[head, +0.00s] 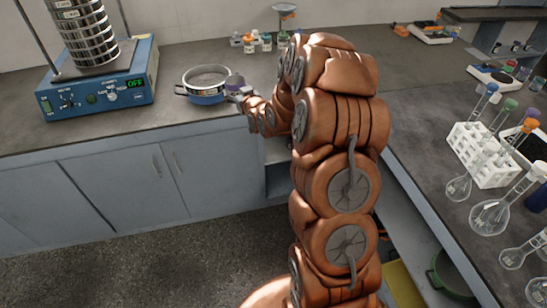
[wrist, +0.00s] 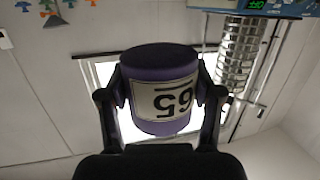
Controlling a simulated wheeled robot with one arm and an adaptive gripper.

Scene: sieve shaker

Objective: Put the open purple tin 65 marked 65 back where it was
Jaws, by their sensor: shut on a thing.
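My gripper (wrist: 160,95) is shut on the purple tin (wrist: 160,62), one finger on each side. Its white label reads 65, upside down in the wrist view. In the head view, the tin (head: 234,81) is small and partly covered by my gripper (head: 240,91), just at the right rim of a round sieve pan (head: 207,98). I cannot see into the tin or tell exactly how it is tilted. Whether it touches the pan is unclear.
The blue sieve shaker (head: 98,92) with its stack of sieves (head: 88,38) stands left of the pan; its display reads OFF. Small bottles (head: 250,43) stand behind. A test-tube rack (head: 480,155) and flasks (head: 490,216) are on the right bench. My arm hides the bench corner.

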